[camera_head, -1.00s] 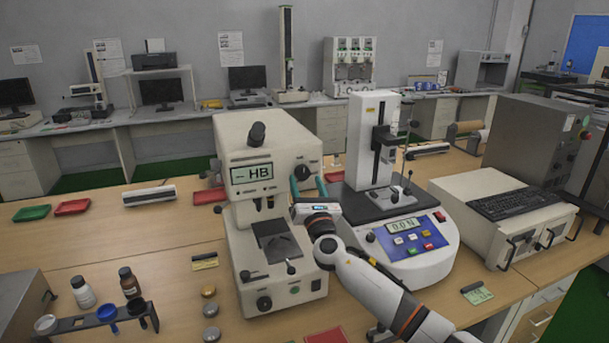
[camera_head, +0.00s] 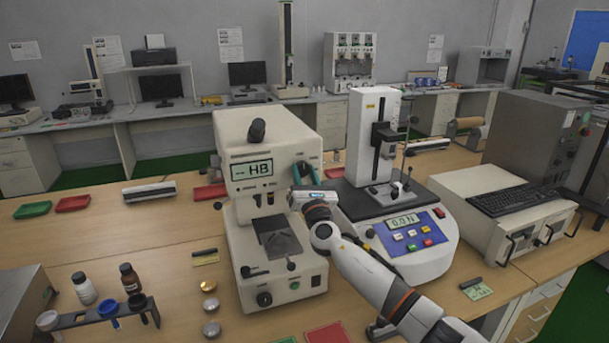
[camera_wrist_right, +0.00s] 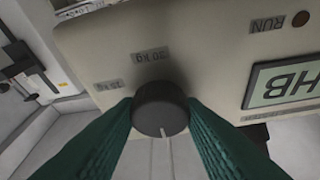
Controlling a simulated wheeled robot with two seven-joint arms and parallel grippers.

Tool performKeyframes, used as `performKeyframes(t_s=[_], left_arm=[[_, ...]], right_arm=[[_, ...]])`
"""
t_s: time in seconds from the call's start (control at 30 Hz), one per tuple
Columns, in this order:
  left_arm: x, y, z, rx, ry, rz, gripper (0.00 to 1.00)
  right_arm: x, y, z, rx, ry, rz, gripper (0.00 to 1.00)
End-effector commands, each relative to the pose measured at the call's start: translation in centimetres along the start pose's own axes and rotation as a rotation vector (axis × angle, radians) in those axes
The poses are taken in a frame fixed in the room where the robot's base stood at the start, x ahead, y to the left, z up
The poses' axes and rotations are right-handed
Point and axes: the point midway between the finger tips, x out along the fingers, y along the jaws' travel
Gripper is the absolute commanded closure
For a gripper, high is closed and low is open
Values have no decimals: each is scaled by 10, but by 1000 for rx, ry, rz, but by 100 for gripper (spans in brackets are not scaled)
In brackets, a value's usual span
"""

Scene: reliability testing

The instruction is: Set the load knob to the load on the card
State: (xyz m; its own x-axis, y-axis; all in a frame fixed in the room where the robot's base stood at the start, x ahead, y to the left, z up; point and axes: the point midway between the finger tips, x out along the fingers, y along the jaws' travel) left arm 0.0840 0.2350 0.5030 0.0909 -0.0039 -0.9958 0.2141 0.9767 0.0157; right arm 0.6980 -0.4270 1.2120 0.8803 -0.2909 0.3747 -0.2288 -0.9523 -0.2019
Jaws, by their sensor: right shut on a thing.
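The hardness tester (camera_head: 265,140) is a cream machine with an "HB" display, standing mid-table. Its load knob (camera_wrist_right: 160,108) is dark and round, with a pale line pointing toward the bottom of the right wrist view. My right gripper (camera_wrist_right: 160,125) is shut on the knob, one teal finger on each side. In the head view this right gripper (camera_head: 303,175) is at the tester's upper right front. Upside-down load labels sit by the knob; one (camera_wrist_right: 150,55) seems to read 30 kg.
A force tester (camera_head: 375,140) stands close on the right, behind my right arm. Another small card (camera_head: 478,290) lies at the right front. A bottle rack (camera_head: 95,317) and metal discs (camera_head: 210,308) are at the left front.

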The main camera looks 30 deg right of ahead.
Motion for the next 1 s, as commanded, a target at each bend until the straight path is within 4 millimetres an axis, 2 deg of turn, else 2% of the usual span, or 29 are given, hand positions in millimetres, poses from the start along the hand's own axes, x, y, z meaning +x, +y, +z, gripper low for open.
performKeyframes(t_s=[0.37,1.0], left_arm=[[3,0,0,0,0,0,64],[-1,0,0,-2,0,1,64]], right_arm=[[0,-2,1,161,0,66,87],[1,-5,-2,699,-1,288,87]])
